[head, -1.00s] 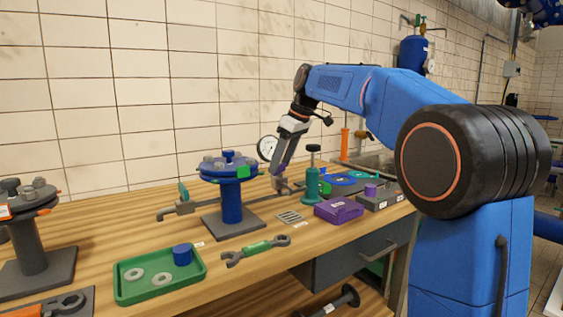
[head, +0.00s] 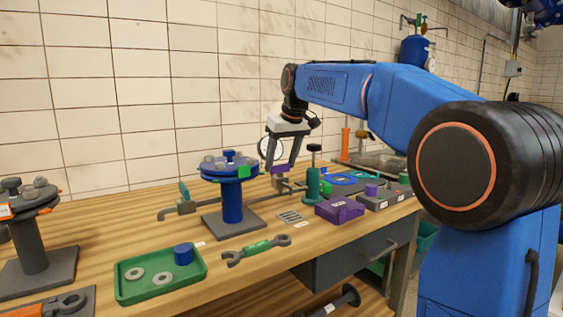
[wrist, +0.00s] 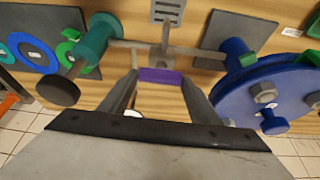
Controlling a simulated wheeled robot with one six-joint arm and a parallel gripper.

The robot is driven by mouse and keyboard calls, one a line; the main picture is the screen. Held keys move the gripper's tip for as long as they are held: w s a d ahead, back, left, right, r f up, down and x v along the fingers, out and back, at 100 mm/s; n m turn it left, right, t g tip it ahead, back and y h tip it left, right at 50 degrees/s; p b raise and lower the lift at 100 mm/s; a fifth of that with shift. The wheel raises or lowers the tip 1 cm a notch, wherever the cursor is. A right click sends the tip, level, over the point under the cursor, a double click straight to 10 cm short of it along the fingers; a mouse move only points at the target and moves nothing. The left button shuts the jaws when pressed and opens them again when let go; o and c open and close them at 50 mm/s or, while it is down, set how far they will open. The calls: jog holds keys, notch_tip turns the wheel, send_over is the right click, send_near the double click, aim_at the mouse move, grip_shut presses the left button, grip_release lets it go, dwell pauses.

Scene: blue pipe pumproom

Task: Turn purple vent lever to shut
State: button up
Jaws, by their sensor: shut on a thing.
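The purple vent lever (head: 280,169) sits on a thin grey pipe (head: 177,208) that runs along the bench behind the blue flange stand. My gripper (head: 282,166) points down over it, with one finger at each end of the purple part. In the wrist view the purple lever (wrist: 161,76) spans the gap between the fingertips, and the gripper is shut on it. The lever lies across the pipe line's grey fitting in the wrist view. The fingers partly hide its ends.
The blue flange stand (head: 232,208) is close left of my gripper, and a dark green post valve (head: 313,184) is close right. A purple box (head: 340,209), a wrench (head: 257,248) and a green tray (head: 160,287) lie nearer the front. The tiled wall is behind.

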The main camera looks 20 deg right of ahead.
dwell(0.3)
jog(key=o, duration=1)
jog(key=shift+o, duration=0.2)
jog(key=shift+r, duration=0.1)
jog(key=v, duration=1.7)
jog(key=shift+s, duration=0.2)
jog(key=shift+d, duration=0.1)
jog(key=s+d+f+m, duration=0.1)
jog(key=s+d+f, duration=0.1)
jog(key=s+f, duration=1.6)
jog(key=s+d+f+m+h, duration=0.1)
jog(key=s+d+f+m, duration=0.1)
jog(key=s+f, duration=1.6)
notch_tip(320, 180, down, 7)
jog(key=shift+d+t, duration=0.3)
jog(key=shift+d, duration=0.05)
